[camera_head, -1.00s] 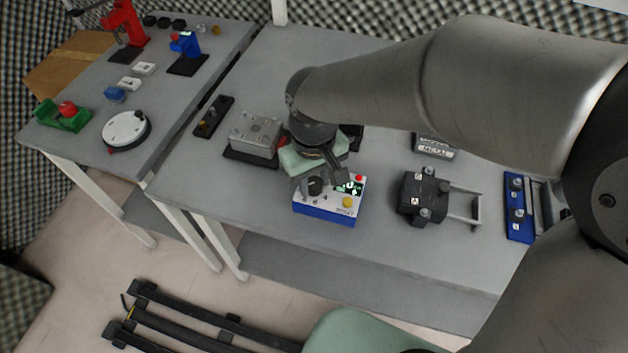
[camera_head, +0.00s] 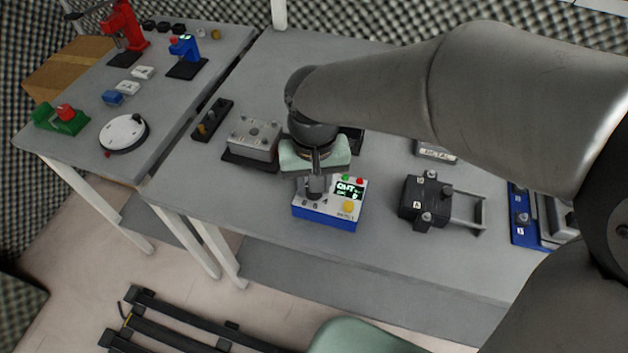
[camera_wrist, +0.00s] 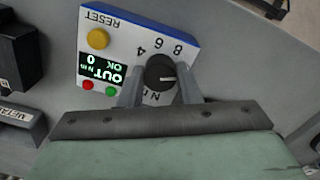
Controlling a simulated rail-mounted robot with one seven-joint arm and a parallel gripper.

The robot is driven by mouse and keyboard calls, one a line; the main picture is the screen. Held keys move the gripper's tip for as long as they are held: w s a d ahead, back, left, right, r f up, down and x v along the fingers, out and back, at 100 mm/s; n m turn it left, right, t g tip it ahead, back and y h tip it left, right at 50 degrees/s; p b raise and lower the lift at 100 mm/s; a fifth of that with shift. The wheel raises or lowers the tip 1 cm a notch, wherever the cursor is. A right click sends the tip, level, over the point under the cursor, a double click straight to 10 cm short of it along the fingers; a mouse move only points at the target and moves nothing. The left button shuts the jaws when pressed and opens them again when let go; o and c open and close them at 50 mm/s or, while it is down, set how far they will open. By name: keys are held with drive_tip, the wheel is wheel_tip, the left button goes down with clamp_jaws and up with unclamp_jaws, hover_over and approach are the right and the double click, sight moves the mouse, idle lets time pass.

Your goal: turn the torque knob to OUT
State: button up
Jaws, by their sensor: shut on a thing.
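The torque knob (camera_wrist: 159,73) is a round black dial with a white mark, on the white top of a blue-sided box (camera_head: 326,215). The box also shows in the wrist view (camera_wrist: 126,22). My gripper (camera_head: 317,192) points down over it, and its two fingers stand on either side of the knob in the wrist view (camera_wrist: 160,84), shut on it. The white mark points right in the wrist view. The lit display (camera_wrist: 102,72) reads OUT, with a 0 and OK. Numbers 4, 6 and 8 show around the knob; some of the dial lettering is hidden by the fingers.
A yellow RESET button (camera_wrist: 97,39) and red and green lamps sit beside the display. A grey metal block (camera_head: 253,137) stands to the left and a black fixture with a handle (camera_head: 427,202) to the right. The table front is clear.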

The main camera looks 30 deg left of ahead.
drive_tip(key=o, duration=1)
drive_tip(key=shift+r, duration=0.15)
wheel_tip(320, 180, up, 17)
drive_tip(key=shift+r+p, duration=0.1)
drive_tip(key=shift+p, duration=0.65)
